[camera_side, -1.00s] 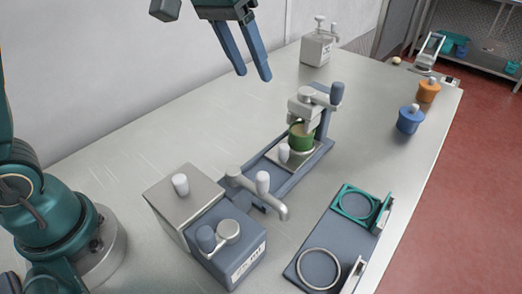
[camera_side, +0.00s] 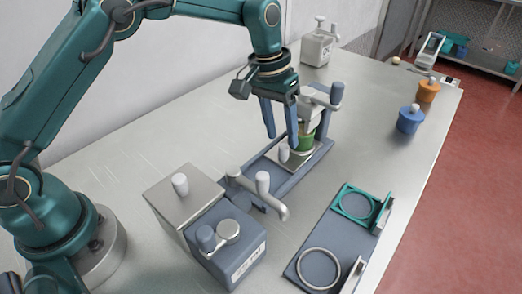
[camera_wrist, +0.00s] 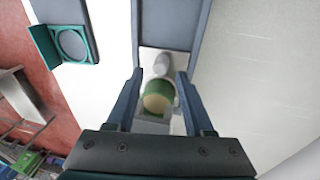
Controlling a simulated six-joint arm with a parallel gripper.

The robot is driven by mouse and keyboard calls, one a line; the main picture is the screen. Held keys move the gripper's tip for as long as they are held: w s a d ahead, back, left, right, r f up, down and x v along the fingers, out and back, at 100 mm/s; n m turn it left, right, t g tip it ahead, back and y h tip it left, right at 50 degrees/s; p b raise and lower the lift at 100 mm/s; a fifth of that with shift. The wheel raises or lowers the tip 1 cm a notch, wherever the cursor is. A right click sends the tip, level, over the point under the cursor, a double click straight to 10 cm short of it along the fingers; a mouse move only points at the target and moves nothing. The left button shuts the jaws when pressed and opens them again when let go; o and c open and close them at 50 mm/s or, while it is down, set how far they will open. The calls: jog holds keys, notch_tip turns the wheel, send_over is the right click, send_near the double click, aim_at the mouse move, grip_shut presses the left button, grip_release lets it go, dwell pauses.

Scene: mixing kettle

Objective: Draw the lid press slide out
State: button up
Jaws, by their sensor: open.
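The lid press (camera_side: 310,112) stands at the middle of the table, on a long blue-grey base (camera_side: 262,172). Its light slide plate (camera_side: 294,162) bears a white upright knob (camera_side: 284,153) at the near end and a green cup (camera_side: 306,142) behind it. In the wrist view, the white knob (camera_wrist: 162,66) and the green cup (camera_wrist: 157,98) show between the fingers. My gripper (camera_side: 281,139) is open and empty, pointing down just above the knob. Its fingers hide part of the press and cup. The wrist view also shows my gripper (camera_wrist: 160,78).
A tray (camera_side: 335,240) with ring holders lies to the right. Blue (camera_side: 410,120) and orange (camera_side: 428,92) pots stand at the back right. The table left of the press is clear.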

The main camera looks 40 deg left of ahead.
aim_at(284, 146)
jog(key=shift+w+d+f, duration=0.1)
jog(key=shift+d+f, duration=0.1)
jog(key=shift+f, duration=0.85)
jog(key=shift+w+d+f, duration=0.1)
jog(key=shift+d+f, duration=0.05)
jog(key=shift+f, duration=0.85)
jog(key=shift+f, duration=0.1)
jog(key=c, duration=0.8)
jog(key=s, duration=0.9)
jog(key=shift+s, duration=0.4)
jog(key=o, duration=0.9)
jog(key=shift+a, duration=0.1)
